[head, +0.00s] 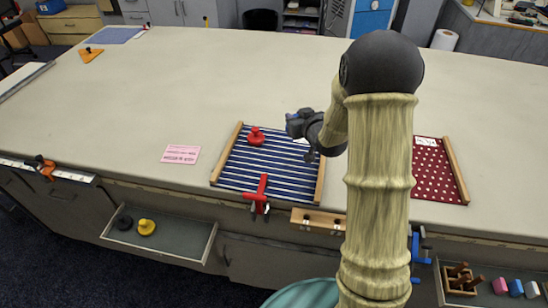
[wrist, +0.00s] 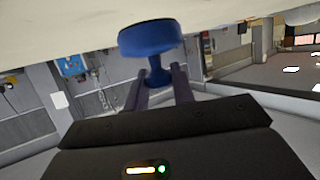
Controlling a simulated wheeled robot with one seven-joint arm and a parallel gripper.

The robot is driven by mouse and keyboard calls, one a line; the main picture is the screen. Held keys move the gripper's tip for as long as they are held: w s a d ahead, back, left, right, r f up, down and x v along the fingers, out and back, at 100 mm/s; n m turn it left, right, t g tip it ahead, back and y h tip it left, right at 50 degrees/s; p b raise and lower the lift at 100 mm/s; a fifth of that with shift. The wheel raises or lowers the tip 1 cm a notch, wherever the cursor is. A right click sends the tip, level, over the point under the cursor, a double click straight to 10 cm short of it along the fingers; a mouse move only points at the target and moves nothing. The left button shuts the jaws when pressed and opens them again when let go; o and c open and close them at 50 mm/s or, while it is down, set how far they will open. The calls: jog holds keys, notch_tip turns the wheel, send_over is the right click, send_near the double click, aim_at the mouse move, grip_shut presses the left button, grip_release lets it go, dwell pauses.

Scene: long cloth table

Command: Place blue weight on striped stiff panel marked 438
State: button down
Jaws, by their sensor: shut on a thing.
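The blue weight (wrist: 150,38) is in the wrist view, its knob between the two fingers of my gripper (wrist: 158,82). My gripper is shut on it. Its wide disc faces the pale surface at the picture's top edge; I cannot tell whether they touch. In the head view my gripper (head: 303,124) is by the far right corner of the striped panel (head: 240,170), and only a bit of blue shows there. This panel has blue and white stripes and wooden side bars. My arm and gripper cover its right part, and I cannot read a number on it.
A red weight (head: 256,138) stands on the striped panel's far left part. A red clamp (head: 262,190) is at its front edge. A pink card (head: 181,154) lies to the left. A dotted red panel (head: 432,175) is right of my arm.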

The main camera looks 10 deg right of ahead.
jog(key=shift+f, duration=2.85)
jog(key=shift+f+p, duration=0.45)
jog(key=shift+f, duration=1.65)
jog(key=shift+f, duration=0.15)
jog(key=c, duration=1.2)
grip_release()
